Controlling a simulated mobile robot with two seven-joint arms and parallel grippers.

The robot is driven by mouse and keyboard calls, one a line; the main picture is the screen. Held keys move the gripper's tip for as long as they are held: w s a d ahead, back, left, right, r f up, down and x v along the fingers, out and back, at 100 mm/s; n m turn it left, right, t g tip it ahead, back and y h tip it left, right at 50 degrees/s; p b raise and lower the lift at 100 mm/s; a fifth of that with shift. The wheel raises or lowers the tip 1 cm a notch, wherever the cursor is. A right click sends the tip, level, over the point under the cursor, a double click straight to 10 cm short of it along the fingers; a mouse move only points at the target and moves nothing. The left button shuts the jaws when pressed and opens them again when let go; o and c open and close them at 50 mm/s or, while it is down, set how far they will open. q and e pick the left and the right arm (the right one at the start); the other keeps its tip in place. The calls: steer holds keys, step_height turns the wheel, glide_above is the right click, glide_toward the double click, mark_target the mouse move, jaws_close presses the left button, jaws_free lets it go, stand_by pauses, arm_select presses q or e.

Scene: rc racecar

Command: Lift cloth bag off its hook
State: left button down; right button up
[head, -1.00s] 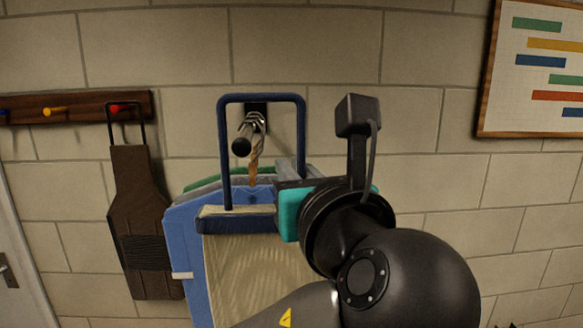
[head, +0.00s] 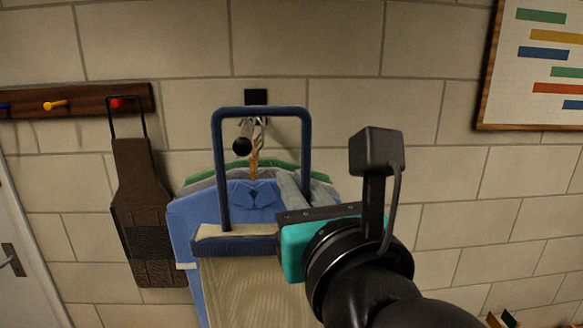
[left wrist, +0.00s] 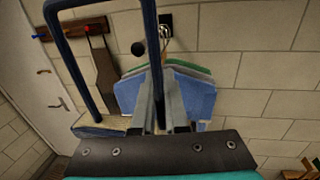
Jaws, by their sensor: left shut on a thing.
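The cloth bag (head: 250,290) is tan, with a dark blue band at its top and a tall dark blue loop handle (head: 222,165). It hangs upright in the lower middle of the head view. The hook's round black end (head: 241,146) appears inside the loop, below its top bar; I cannot tell whether the handle still surrounds the hook. My left gripper (head: 293,195) is shut on the handle's right side, low down. The left wrist view shows its fingers (left wrist: 160,110) at the handle's leg. The bag's lower part is out of frame. My right gripper is not in view.
Blue, grey and green shirts (head: 185,220) hang close behind the bag from the same hook. A chart (head: 535,70) is on the wall at right.

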arm_select(q)
steer(key=shift+s+p, duration=0.65)
steer(key=shift+s, duration=0.4)
steer(key=shift+s+p, duration=0.45)
steer(key=shift+s, duration=1.2)
steer(key=shift+d, duration=0.1)
